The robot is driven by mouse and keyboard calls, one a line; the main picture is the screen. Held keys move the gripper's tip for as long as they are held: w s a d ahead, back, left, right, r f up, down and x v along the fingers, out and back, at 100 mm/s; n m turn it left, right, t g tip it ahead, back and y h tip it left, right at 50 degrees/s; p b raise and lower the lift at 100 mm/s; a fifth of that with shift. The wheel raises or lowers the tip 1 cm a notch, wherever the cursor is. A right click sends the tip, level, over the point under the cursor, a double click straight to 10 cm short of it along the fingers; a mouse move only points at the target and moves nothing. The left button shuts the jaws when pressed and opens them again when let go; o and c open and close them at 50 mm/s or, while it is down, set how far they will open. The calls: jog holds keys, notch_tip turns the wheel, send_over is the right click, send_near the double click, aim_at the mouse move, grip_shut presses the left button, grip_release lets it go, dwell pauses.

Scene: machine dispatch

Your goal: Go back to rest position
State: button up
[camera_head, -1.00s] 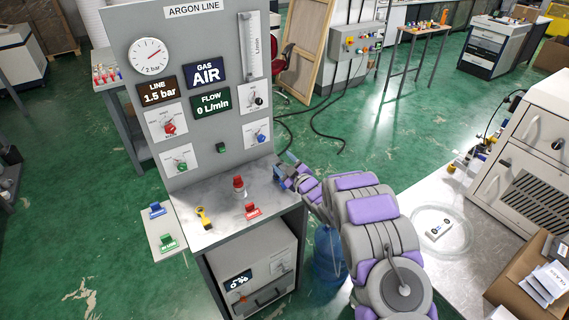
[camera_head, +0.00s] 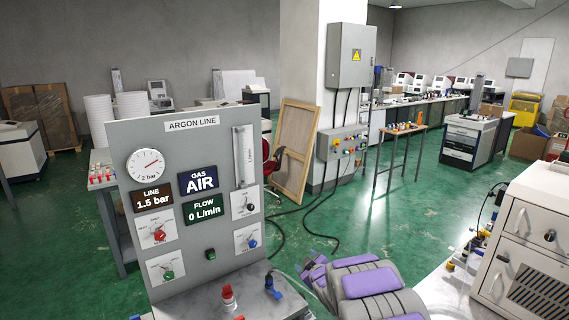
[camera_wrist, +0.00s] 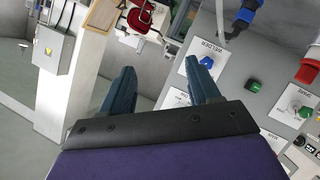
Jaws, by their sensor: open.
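My gripper (camera_head: 316,262) is just right of the grey argon line panel (camera_head: 120,200) in the head view, with my purple-and-grey arm behind it. In the wrist view its two dark teal fingers (camera_wrist: 163,85) are spread apart with nothing between them. A blue plug-like piece (camera_head: 271,288) stands on the panel's ledge (camera_head: 190,299), apart from the gripper. It also shows at the top of the wrist view (camera_wrist: 243,14). A red piece (camera_head: 228,296) stands to its left.
A wooden frame (camera_head: 296,152) leans by the white pillar with a grey control box (camera_head: 342,143). Black cables lie on the green floor (camera_head: 395,215). A white machine (camera_head: 530,235) stands at right. Open floor lies beyond the panel.

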jog(key=s+d+r+m+g+h, duration=0.2)
jog(key=s+d+r, duration=0.15)
jog(key=s, duration=0.45)
jog(key=s+d+r+m+g+h, duration=0.2)
jog(key=s+d+m+g, duration=0.15)
jog(key=s, duration=0.35)
jog(key=s+d+r+m+g+h, duration=0.15)
jog(key=s+d, duration=0.25)
jog(key=s, duration=0.4)
jog(key=s+a+r+m+g+y, duration=0.1)
jog(key=s+g, duration=0.3)
jog(key=s, duration=1.4)
jog(key=s+a+r+m+g+y, duration=0.1)
jog(key=s+a+r+m+g, duration=0.1)
jog(key=s, duration=1.7)
jog(key=shift+a+g, duration=0.7)
jog(key=shift+g, duration=0.4)
jog(key=shift+c, duration=0.4)
